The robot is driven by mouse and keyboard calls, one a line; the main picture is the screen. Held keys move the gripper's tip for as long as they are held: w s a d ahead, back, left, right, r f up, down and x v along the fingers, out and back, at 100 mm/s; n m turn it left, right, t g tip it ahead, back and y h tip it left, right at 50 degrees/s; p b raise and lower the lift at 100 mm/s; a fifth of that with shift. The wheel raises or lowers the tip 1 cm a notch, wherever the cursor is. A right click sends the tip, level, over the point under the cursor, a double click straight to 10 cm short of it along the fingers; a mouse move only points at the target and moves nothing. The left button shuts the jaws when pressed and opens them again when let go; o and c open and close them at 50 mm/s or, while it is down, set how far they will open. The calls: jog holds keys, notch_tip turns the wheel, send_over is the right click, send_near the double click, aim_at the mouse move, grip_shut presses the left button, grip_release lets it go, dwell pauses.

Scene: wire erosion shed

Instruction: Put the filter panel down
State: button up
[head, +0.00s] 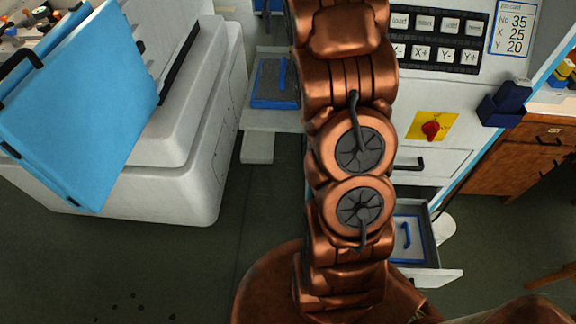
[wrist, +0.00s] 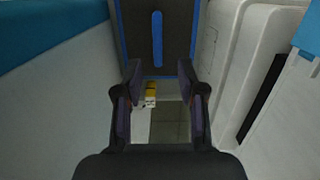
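A dark panel with a blue edge and a raised blue bar handle, which looks like the filter panel (head: 264,96), lies on a pale ledge (head: 262,119) between the two white machines. My arm partly covers its right side in the head view. In the wrist view the panel (wrist: 138,45) fills the top middle, its handle upright in the picture. My gripper is not seen in the head view.
A white tank (head: 190,185) with a raised blue cover (head: 85,100) stands at left. At right is a white machine with a button panel (head: 440,35) and red knob (head: 431,130). Its open lower drawer (head: 428,277) holds another blue-edged panel (head: 407,242).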

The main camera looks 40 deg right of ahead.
jog(key=s+a+f+n, duration=0.3)
jog(key=s+a, duration=0.6)
jog(key=s, duration=0.2)
jog(key=s+a+f+n, duration=0.2)
jog(key=s+a+f, duration=0.2)
jog(key=s+a, duration=0.65)
jog(key=s+a+f+n, duration=0.2)
jog(key=s+f, duration=0.3)
jog(key=s, duration=0.5)
jog(key=shift+s+a+f+n+g+h, duration=0.15)
jog(key=shift+s+f+n+g+h, duration=0.1)
jog(key=shift+s+n+g+h, duration=0.2)
